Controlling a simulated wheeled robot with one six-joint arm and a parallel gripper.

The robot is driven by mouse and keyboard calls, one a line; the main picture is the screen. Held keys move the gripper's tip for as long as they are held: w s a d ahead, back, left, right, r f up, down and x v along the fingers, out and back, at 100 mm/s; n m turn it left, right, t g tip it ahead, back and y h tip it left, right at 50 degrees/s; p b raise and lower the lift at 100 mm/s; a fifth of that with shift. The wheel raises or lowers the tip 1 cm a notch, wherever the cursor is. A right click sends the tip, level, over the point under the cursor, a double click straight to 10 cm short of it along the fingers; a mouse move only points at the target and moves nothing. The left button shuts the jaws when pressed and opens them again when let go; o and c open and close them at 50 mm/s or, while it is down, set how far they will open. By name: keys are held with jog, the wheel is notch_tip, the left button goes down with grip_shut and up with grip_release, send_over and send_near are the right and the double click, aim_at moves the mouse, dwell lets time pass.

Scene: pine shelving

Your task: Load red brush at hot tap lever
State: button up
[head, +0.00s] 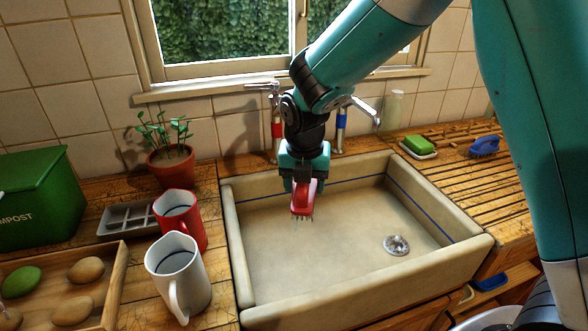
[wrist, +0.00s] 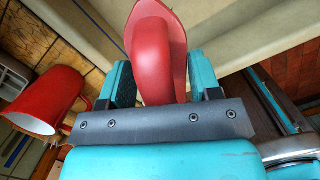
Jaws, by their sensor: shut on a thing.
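The red brush (head: 302,199) hangs bristles down from my gripper (head: 303,180), above the left part of the sink basin. My gripper is shut on it. In the wrist view the red brush (wrist: 158,50) sits between the two teal fingers of my gripper (wrist: 160,85). The tap with the red band (head: 277,130) stands behind the sink, left of my wrist, with its lever (head: 262,87) at the top. My arm hides the middle between the taps.
The sink (head: 240,255) is empty, with a drain (head: 396,245). A red mug (head: 180,222) and white jug (head: 178,278) stand close to its left rim. A potted plant (head: 170,165) is behind them. Green soap (head: 419,145) and a blue brush (head: 485,147) lie on the right.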

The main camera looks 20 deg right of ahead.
aim_at(312, 200)
jog(key=s+r+p, duration=0.1)
jog(key=s, duration=0.1)
jog(key=s+r+p, duration=0.1)
jog(key=r, duration=0.1)
jog(key=shift+s+r+p, duration=0.2)
jog(key=shift+s+p, duration=0.2)
jog(key=shift+s+r+p, duration=0.3)
jog(key=shift+s+r, duration=0.05)
jog(key=shift+s, duration=0.3)
